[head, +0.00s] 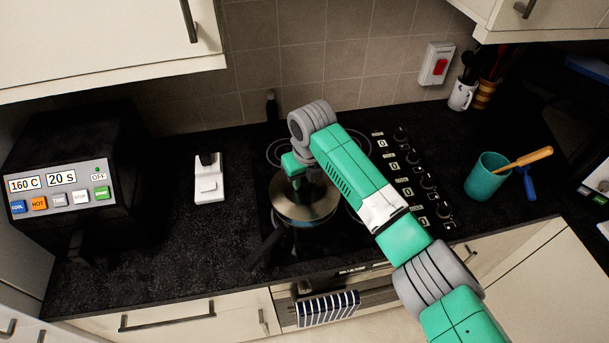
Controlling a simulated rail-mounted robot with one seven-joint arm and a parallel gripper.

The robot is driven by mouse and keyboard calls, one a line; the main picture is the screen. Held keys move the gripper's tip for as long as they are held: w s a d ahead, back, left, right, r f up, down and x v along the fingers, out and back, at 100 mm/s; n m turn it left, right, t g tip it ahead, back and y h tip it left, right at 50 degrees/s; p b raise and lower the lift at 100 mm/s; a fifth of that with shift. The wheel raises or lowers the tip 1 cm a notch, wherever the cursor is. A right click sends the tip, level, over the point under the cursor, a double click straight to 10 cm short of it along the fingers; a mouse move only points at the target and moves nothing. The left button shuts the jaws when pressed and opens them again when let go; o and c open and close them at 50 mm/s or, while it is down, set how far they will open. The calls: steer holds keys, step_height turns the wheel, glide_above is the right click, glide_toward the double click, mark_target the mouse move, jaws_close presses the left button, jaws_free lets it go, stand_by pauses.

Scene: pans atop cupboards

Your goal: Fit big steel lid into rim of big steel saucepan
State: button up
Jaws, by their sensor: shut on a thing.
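The big steel lid (293,210) is at the top of the big steel saucepan (308,238), on the hob left of centre. The pan's dark handle (262,250) points to the front left. My gripper (306,186) is above the lid, shut on its top; the knob and fingertips are mostly hidden by my arm and wrist. The lid covers the pan opening and looks roughly level. I cannot tell whether its edge is seated inside the rim or slightly above it.
The hob (345,232) has control knobs (417,180) along its right. A black appliance (90,190) and white device (209,180) stand left. A teal cup (487,177) stands right. Wall cupboards (100,40) overhang the back left. The counter between hob and cup is clear.

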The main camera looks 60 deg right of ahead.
mark_target(305, 186)
steer(key=shift+f, duration=0.75)
steer(key=shift+f+b, duration=1)
steer(key=shift+b, duration=0.1)
stand_by(0.6)
steer(key=o, duration=1.1)
steer(key=shift+r, duration=0.1)
steer(key=r, duration=0.5)
steer(key=s+r, duration=0.1)
steer(key=r, duration=0.1)
steer(key=shift+a+r+b, duration=0.35)
steer(key=shift+b, duration=0.05)
